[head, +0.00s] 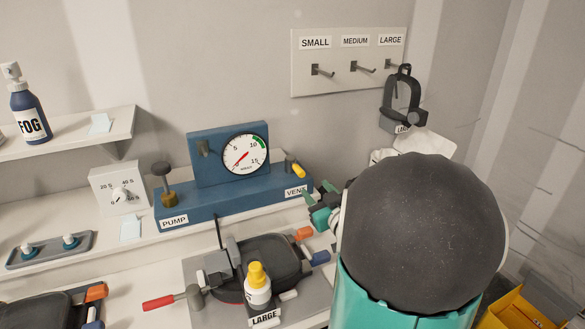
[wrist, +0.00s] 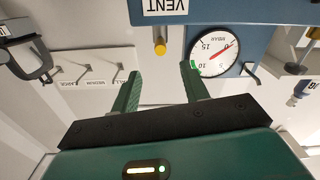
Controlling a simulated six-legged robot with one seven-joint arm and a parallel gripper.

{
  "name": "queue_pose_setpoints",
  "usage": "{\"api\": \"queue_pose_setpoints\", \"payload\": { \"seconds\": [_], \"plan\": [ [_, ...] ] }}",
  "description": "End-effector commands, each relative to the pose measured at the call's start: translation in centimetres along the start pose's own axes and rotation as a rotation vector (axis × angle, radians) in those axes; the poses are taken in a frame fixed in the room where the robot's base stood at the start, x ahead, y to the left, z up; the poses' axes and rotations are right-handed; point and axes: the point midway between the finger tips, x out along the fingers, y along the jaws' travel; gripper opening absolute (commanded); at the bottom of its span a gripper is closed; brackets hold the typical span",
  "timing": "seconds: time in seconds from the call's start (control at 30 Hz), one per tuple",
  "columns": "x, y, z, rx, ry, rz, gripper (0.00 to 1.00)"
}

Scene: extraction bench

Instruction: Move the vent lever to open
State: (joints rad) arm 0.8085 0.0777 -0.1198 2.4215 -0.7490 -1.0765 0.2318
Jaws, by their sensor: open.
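The vent lever (head: 295,168) is a short lever with a yellow tip at the right end of the blue pump unit (head: 215,206), above the VENT label (head: 296,190). In the wrist view, which looks upside down, its round yellow end (wrist: 160,47) shows near the VENT label (wrist: 165,6). My gripper (wrist: 160,78) is open and empty, its two green fingers apart. The yellow end appears between and beyond the fingertips, with no visible contact. In the head view my gripper (head: 324,208) is just right of the unit, partly hidden by my arm.
A gauge (head: 245,153) with a red needle stands on the unit, and a dark pump knob (head: 163,170) is at its left.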

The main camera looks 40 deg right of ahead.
Motion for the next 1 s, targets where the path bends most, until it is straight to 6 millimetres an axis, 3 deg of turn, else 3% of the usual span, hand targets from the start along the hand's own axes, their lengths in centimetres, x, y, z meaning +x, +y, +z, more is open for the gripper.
{"api": "queue_pose_setpoints", "payload": {
  "seconds": [0.6, 0.8, 1.0],
  "plan": [
    [11.3, 0.2, 0.1, 0.0, -0.001, -0.001, 0.45],
    [12.8, 0.3, 0.1, 0.0, -0.002, 0.0, 0.45],
    [12.9, 0.2, 0.1, 0.0, -0.002, 0.0, 0.45]
  ]
}}
